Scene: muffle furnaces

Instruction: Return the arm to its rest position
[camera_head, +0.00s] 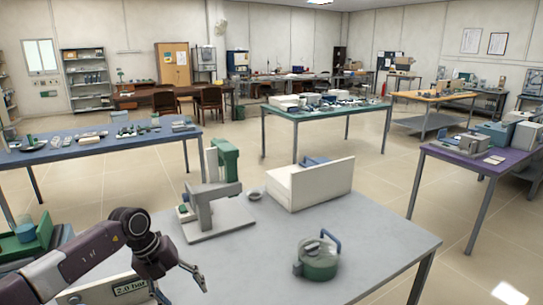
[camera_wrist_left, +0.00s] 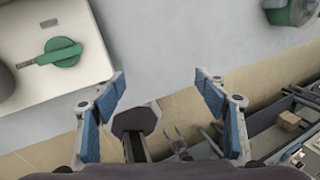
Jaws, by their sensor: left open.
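My left arm comes in from the lower left in the head view. Its left gripper (camera_head: 190,284) hangs over the front edge of the grey table (camera_head: 235,270), with the fingers apart and nothing between them. In the left wrist view the left gripper (camera_wrist_left: 160,88) shows two blue-padded fingers spread wide, with bare grey tabletop and the table's edge beyond them. My right arm and gripper are not in view.
A pale box with a green knob (camera_wrist_left: 62,52) is left of the fingers. A green lidded pot (camera_head: 318,258), a grey stand (camera_head: 215,212) and a white box (camera_head: 310,184) stand on the table.

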